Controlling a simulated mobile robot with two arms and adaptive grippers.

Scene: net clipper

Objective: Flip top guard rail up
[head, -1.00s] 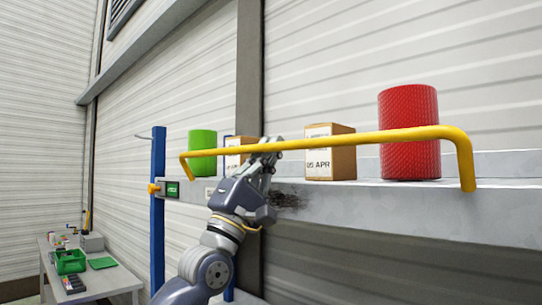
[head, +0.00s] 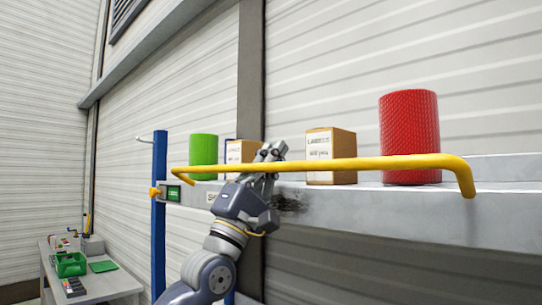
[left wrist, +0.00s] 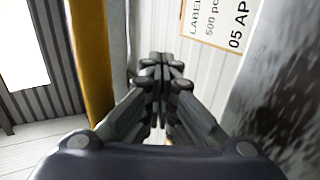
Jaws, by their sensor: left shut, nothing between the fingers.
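The yellow top guard rail (head: 350,164) runs across the front of a grey shelf, a little above shelf level, with its right end bent down to the shelf edge. My left gripper (head: 271,151) is shut and empty. Its fingers point up beside the rail's middle-left part, with the tips showing above the bar. In the left wrist view the shut fingers (left wrist: 161,72) lie between the rail (left wrist: 92,60) on the left and a labelled box (left wrist: 215,20) on the right. I cannot tell whether the gripper touches the rail. My right gripper is out of view.
On the shelf (head: 400,212) stand a green roll (head: 203,149), two cardboard boxes, the right one (head: 331,150) being larger in view, and a red roll (head: 409,130). A blue post (head: 159,220) stands at the left end. A small table (head: 115,284) is at lower left.

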